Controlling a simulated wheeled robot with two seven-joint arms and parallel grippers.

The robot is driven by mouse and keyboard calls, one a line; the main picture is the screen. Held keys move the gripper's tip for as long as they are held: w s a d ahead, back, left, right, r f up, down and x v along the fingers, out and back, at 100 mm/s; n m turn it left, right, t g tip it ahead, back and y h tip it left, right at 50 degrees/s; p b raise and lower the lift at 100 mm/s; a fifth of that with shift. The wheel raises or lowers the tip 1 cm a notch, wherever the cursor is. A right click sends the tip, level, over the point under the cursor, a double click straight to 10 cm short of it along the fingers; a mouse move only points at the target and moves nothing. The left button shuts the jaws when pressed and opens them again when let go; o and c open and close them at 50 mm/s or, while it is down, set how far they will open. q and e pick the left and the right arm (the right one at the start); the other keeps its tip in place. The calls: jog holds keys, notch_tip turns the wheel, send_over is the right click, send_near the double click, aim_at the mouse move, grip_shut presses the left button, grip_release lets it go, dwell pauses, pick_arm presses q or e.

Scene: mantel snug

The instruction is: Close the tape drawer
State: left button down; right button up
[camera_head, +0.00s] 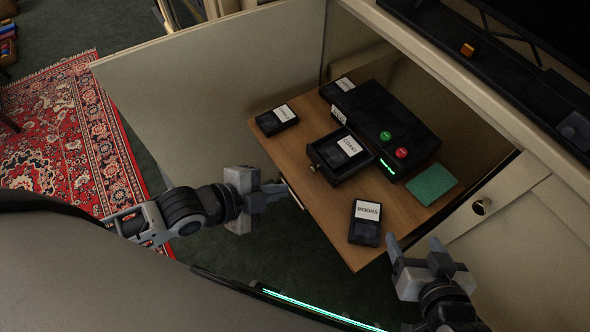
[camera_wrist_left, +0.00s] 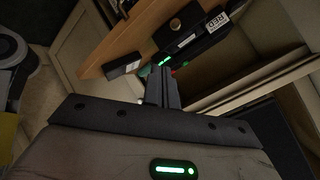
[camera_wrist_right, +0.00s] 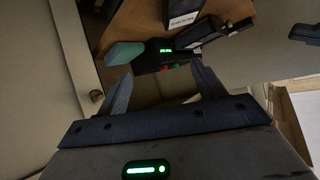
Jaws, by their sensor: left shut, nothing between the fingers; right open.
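The tape drawer (camera_head: 321,164) is a small black tray pulled out to the left from a black machine (camera_head: 400,118) with a green and a red button. A tape with a white label (camera_head: 349,146) lies in the drawer. My left gripper (camera_head: 276,190) is shut and empty, beside the wooden shelf's left edge, apart from the drawer and nearer to me. It also shows shut in the left wrist view (camera_wrist_left: 160,72). My right gripper (camera_head: 412,243) is open and empty by the shelf's near right corner. Its spread fingers show in the right wrist view (camera_wrist_right: 162,75).
The wooden shelf (camera_head: 316,194) carries loose tapes at the left (camera_head: 276,120), back (camera_head: 337,89) and front (camera_head: 365,222), plus a green cloth-like block (camera_head: 431,184). A cream panel (camera_head: 215,85) stands behind left; a knobbed door (camera_head: 510,215) stands right.

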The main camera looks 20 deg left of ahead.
pick_arm(q)
jog(key=w+a+f+m+g, duration=0.1)
jog(key=a+m, duration=0.4)
jog(key=m, duration=0.2)
jog(key=shift+m, duration=0.6)
jog(key=x, duration=0.4)
jog(key=b+x, duration=0.1)
jog(key=x, duration=0.3)
jog(key=w+x, duration=0.1)
jog(key=x, duration=0.3)
jog(key=shift+a+r+b, duration=0.15)
jog(key=shift+r+b, duration=0.2)
jog(key=shift+r, duration=0.05)
jog(key=shift+w+d, duration=0.3)
jog(key=shift+w, duration=0.05)
pick_arm(e)
jog(key=shift+w+f, duration=0.1)
jog(key=shift+f, duration=0.05)
